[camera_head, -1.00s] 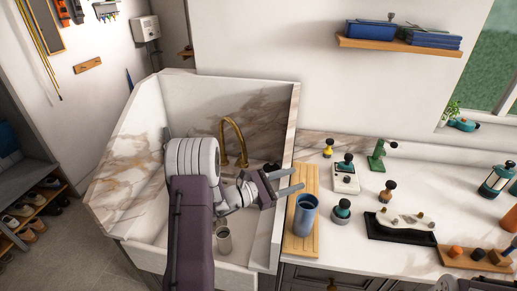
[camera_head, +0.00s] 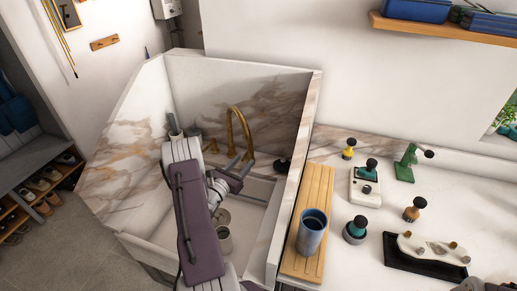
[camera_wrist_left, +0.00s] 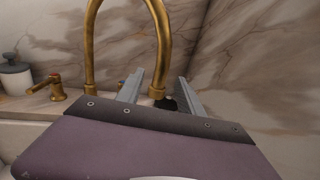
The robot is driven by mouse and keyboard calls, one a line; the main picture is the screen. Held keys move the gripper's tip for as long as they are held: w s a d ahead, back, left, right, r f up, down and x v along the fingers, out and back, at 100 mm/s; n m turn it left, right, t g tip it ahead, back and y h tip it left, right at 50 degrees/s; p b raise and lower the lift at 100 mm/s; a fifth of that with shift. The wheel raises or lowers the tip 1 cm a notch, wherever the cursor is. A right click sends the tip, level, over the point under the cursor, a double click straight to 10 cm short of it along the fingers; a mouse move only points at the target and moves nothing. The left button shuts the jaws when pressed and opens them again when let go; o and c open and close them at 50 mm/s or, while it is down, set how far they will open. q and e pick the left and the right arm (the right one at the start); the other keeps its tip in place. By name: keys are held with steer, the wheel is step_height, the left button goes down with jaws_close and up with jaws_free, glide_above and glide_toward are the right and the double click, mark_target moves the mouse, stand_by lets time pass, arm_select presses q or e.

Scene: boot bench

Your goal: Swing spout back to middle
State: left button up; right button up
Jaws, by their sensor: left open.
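The gold arched spout (camera_head: 238,118) rises at the back of the marble-walled sink. It also shows in the left wrist view (camera_wrist_left: 165,45), its arch spanning the upper middle. My left gripper (camera_head: 241,162) is open and empty, with its two fingers pointing at the lower part of the spout. In the left wrist view my left gripper (camera_wrist_left: 160,90) has the spout's right-hand leg showing between its fingers; I cannot tell whether they touch it. A gold tap handle (camera_wrist_left: 60,85) stands left of the spout. The spout's base is partly hidden. My right gripper is out of view.
A grey cup (camera_head: 224,240) stands in the sink below my left arm. Right of the sink wall, a blue cup (camera_head: 312,232) stands on a wooden board (camera_head: 317,187). A white dispenser with a dark top (camera_wrist_left: 15,78) is left of the handle.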

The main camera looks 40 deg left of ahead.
mark_target(250, 155)
arm_select(q)
steer(key=shift+w+r+p, duration=0.2)
steer(key=shift+w+p, duration=0.05)
steer(key=shift+w, duration=0.3)
steer(key=shift+w+r+p, duration=0.2)
steer(key=shift+w, duration=0.3)
steer(key=w, duration=0.4)
steer(key=w+p, duration=0.1)
steer(key=shift+w+a+f, duration=0.25)
steer(key=shift+w+f, duration=0.15)
steer(key=shift+w+a+r, duration=0.1)
steer(key=shift+w+r, duration=0.05)
steer(key=shift+w, duration=0.35)
steer(key=c, duration=0.7)
jaws_close()
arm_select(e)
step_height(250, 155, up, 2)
